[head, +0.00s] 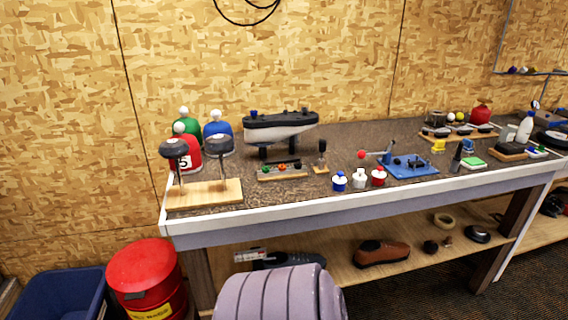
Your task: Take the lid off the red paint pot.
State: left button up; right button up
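The red paint pot (378,180) stands upright near the front edge of the workbench, at the right end of a short row of small pots. Neither of my grippers is in view.
A blue fixture (412,168) with a red-knobbed lever stands right behind the red pot. Bare bench top (285,194) lies left of the pots.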

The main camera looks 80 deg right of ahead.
aim_at(379, 173)
jog(key=z, duration=3.25)
